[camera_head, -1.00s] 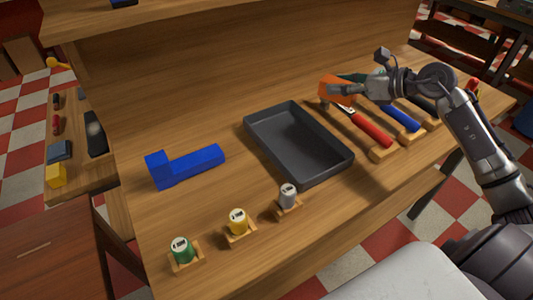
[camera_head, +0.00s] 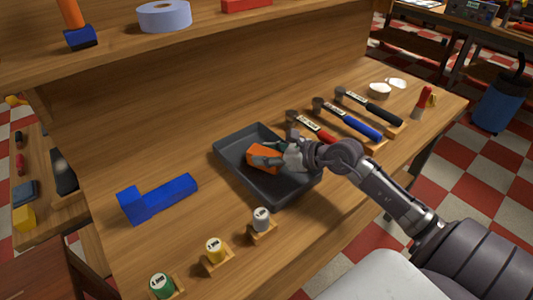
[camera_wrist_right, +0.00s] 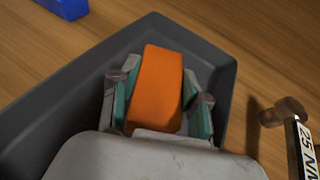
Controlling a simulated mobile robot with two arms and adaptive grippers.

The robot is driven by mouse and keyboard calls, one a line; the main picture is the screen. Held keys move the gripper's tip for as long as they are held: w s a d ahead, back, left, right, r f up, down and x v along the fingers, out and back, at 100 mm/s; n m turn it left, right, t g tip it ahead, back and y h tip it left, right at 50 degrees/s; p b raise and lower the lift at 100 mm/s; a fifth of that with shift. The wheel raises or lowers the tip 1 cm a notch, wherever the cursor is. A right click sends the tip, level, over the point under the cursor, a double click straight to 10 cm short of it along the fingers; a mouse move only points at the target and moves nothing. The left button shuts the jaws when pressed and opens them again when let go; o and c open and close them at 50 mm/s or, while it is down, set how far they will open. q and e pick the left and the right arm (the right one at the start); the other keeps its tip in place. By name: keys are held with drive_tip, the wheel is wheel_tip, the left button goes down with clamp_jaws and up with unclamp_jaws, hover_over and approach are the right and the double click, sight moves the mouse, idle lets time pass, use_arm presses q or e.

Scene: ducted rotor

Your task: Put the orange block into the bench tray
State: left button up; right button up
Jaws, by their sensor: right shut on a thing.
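The orange block (camera_head: 263,157) is between the fingers of my right gripper (camera_head: 268,160), inside the outline of the dark grey bench tray (camera_head: 284,197). In the right wrist view the orange block (camera_wrist_right: 158,88) sits between the two finger pads of the right gripper (camera_wrist_right: 157,98), which is shut on it. The tray's wall (camera_wrist_right: 62,100) surrounds them there. I cannot tell whether the block touches the tray floor. My left gripper is not in view.
A blue L-shaped block (camera_head: 160,197) lies left of the tray. Green, yellow and grey labelled cylinders (camera_head: 214,250) stand in wooden holders in front. A shelf (camera_head: 200,42) overhangs the back of the bench.

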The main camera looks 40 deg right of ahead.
drive_tip(key=shift+f, duration=0.2)
drive_tip(key=o, duration=1.2)
drive_tip(key=shift+r, duration=0.15)
drive_tip(key=shift+s+d, duration=0.2)
drive_tip(key=shift+s, duration=0.15)
drive_tip(key=b+v, duration=0.1)
drive_tip(key=v, duration=1)
drive_tip(key=shift+s+d+r, duration=0.1)
